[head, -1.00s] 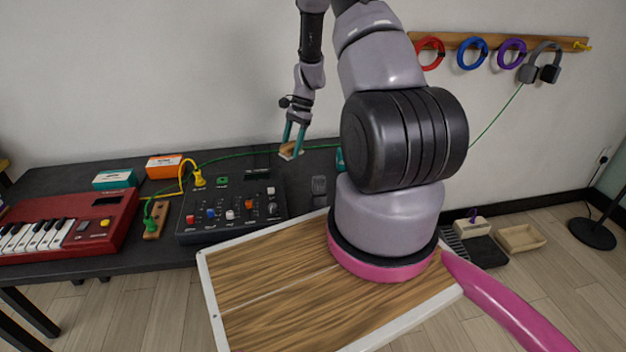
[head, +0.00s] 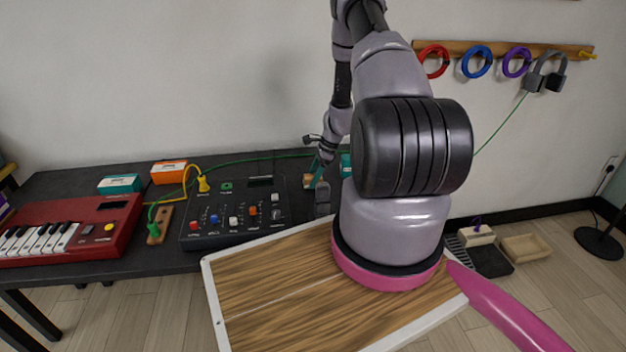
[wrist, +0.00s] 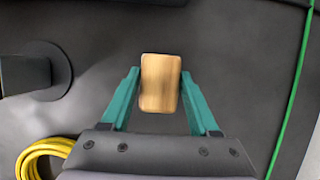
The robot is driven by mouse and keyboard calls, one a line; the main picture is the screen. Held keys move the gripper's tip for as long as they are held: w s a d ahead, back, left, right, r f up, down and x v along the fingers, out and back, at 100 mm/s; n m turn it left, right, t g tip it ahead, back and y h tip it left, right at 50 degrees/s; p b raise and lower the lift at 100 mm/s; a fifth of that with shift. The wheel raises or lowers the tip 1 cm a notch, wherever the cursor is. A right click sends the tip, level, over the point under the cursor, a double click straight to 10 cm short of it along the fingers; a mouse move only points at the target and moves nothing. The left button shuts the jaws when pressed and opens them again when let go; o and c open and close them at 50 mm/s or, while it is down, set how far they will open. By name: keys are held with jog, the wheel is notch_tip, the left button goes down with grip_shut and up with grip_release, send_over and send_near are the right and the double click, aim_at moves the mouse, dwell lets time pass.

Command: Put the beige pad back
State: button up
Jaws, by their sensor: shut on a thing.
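The beige pad (wrist: 160,83) is a small wood-grained block with rounded corners. My gripper (wrist: 160,76) is shut on it, with a teal finger at each side of the pad in the wrist view. In the head view my gripper (head: 317,180) is low over the dark table, right of the black mixer, and the pad (head: 308,181) shows partly beside the fingers. I cannot tell whether the pad touches the tabletop.
The black mixer (head: 232,215), red keyboard (head: 70,230), teal box (head: 120,184) and orange box (head: 169,172) stand on the table (head: 90,178). A dark stand-like object (wrist: 30,74) is left of my gripper. A green cable (wrist: 292,90) runs right; yellow cable (wrist: 40,155) lies lower left.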

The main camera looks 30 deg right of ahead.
jog(key=shift+f, duration=0.35)
jog(key=o, duration=1.4)
jog(key=shift+f, duration=0.1)
jog(key=shift+o, duration=0.2)
